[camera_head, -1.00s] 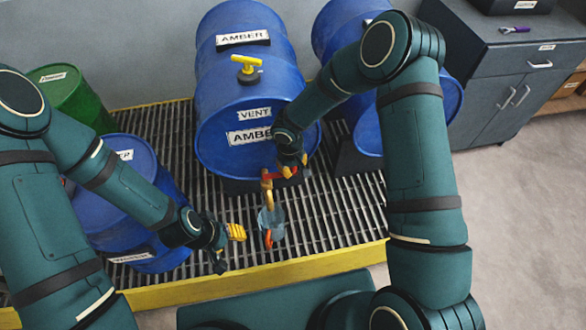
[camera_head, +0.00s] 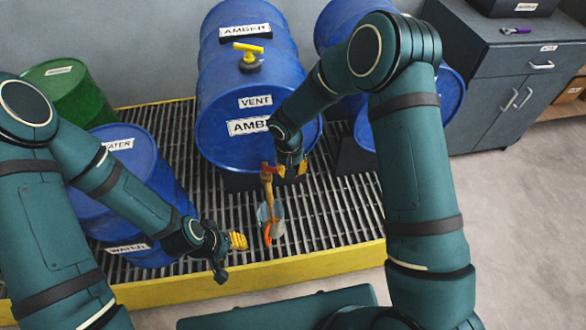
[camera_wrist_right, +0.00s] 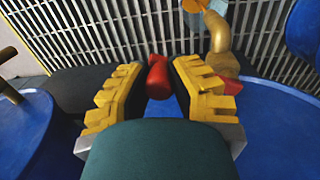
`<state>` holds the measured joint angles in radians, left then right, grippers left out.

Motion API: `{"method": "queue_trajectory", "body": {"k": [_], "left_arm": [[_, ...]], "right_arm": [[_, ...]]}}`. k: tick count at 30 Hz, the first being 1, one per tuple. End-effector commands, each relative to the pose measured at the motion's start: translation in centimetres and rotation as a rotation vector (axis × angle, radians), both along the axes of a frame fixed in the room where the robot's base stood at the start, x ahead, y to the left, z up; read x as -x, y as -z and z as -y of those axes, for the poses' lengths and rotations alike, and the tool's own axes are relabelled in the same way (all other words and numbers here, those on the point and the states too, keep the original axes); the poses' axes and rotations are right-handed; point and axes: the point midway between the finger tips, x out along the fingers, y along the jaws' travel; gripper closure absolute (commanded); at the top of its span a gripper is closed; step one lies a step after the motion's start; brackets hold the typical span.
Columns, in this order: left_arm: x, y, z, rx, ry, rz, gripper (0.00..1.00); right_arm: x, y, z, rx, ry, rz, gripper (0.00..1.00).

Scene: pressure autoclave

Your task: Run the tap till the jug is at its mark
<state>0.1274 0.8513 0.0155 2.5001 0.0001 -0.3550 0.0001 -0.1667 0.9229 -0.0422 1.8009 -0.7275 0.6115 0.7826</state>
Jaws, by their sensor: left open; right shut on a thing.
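A blue drum (camera_head: 225,135) marked AMBER and VENT lies on its side, with a brass tap (camera_head: 267,183) at its lower front; the tap also shows in the right wrist view (camera_wrist_right: 220,45). My right gripper (camera_head: 291,169) is shut on the tap's red handle (camera_wrist_right: 158,76), which lies between its yellow fingers. A clear bluish jug (camera_head: 278,214) with an orange handle (camera_head: 268,236) is below the spout. Its mark and liquid level are too small to tell. My left gripper (camera_head: 230,255) is open and empty, left of the jug and apart from it.
A yellow vent fitting (camera_head: 249,50) sits on top of the drum. The floor grating (camera_head: 338,215) has a yellow edge (camera_head: 300,266). A grey cabinet (camera_head: 500,75) stands at the right.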

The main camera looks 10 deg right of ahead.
Motion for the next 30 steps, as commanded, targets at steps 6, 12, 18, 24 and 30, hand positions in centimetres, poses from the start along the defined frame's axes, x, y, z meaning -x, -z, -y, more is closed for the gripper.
{"method": "queue_trajectory", "body": {"k": [6,12,18,24,30], "left_arm": [[-0.11,0.49,-0.01,0.000,-0.001,0.003,0.55],[-0.13,0.51,-0.02,0.000,-0.001,0.003,0.55],[-0.12,0.50,-0.01,0.000,-0.001,0.003,0.55],[-0.12,0.49,-0.02,0.000,-0.001,0.003,0.55],[-0.11,0.50,-0.02,0.000,-0.001,0.003,0.55]], "right_arm": [[0.29,0.01,-0.23,-0.001,0.046,0.002,1.00],[0.34,-0.05,-0.28,-0.002,0.054,0.002,1.00],[0.34,-0.06,-0.30,-0.002,0.053,0.002,1.00],[0.35,-0.05,-0.27,-0.002,0.052,0.002,0.43],[0.36,-0.03,-0.24,-0.001,0.052,0.001,0.43]]}}
